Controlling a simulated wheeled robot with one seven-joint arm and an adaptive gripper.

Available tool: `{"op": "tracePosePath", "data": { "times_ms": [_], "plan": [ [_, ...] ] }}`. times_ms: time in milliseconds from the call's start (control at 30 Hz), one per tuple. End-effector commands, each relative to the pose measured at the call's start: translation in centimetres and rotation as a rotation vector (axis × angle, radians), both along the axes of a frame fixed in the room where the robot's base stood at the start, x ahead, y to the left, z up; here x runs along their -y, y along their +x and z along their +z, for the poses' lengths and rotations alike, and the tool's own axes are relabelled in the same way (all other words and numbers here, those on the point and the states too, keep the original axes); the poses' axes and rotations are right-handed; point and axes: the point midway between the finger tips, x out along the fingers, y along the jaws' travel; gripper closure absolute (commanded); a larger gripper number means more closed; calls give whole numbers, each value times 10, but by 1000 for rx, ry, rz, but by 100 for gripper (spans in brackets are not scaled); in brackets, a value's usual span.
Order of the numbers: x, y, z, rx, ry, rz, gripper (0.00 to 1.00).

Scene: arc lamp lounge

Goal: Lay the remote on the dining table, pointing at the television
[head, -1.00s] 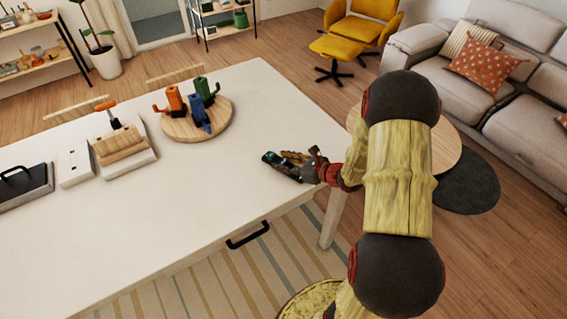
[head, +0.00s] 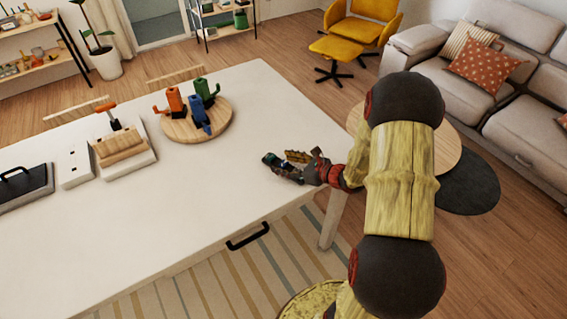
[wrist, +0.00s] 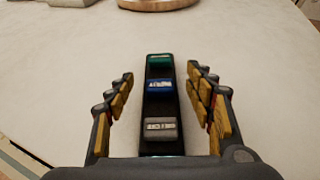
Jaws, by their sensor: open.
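The remote is a dark, slim bar (wrist: 161,105) with a green, a blue and a grey button block. In the wrist view it lies on the white table top, lengthwise between my fingers, with its far end towards the round board. My gripper (wrist: 160,100) is open, with a gap between each finger and the remote. In the head view my gripper (head: 289,167) is low over the right end of the dining table (head: 200,210), and the remote's dark end (head: 270,160) shows just past the fingers. The near end of the remote is hidden by my gripper. No television is in view.
A round wooden board (head: 212,128) with orange, blue and green pots stands further back on the table. A wooden block on a white base (head: 122,150) and a black-lidded box (head: 25,187) are at the left. The table's middle is clear.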

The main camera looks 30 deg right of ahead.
Motion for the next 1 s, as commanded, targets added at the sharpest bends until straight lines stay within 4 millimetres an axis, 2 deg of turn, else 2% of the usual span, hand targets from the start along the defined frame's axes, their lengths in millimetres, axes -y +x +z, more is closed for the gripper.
{"op": "tracePosePath", "data": {
  "times_ms": [400, 600, 700, 767, 867, 933, 1000],
  "plan": [
    [30, -71, 33, 1, 0, -5, 46],
    [38, -91, 41, 0, 1, -4, 46],
    [36, -94, 46, 1, -9, 13, 46],
    [25, -93, 54, 7, -38, 60, 46],
    [-15, -92, 80, 23, -146, 234, 46],
    [-56, -97, 104, 43, -272, 419, 46],
    [-99, -112, 127, 70, -424, 631, 46]
  ]
}}
